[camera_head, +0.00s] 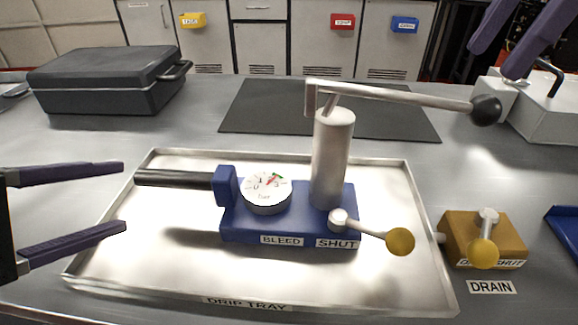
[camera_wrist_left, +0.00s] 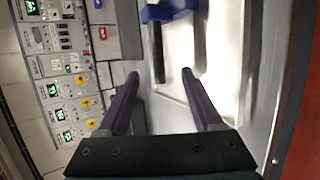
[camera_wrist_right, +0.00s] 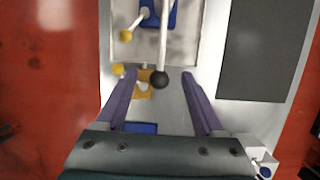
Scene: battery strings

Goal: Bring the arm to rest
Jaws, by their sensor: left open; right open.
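My left gripper (camera_head: 122,198) is open and empty at the left of the head view, beside the left end of the drip tray. In the left wrist view its fingers (camera_wrist_left: 160,74) are spread, with the black handle of the pump past them. My right gripper (camera_head: 495,58) is at the top right of the head view, above the bench. In the right wrist view its fingers (camera_wrist_right: 158,80) are spread and empty, with the lever's black ball (camera_wrist_right: 159,79) seen between them, apart from both fingers.
A blue pump block (camera_head: 290,228) with gauge (camera_head: 266,190) and lever (camera_head: 400,93) stands in the drip tray (camera_head: 130,289). A brown drain valve (camera_head: 460,235) sits to the right. A black case (camera_head: 100,85), dark mat (camera_head: 255,105) and white box (camera_head: 545,118) stand farther back.

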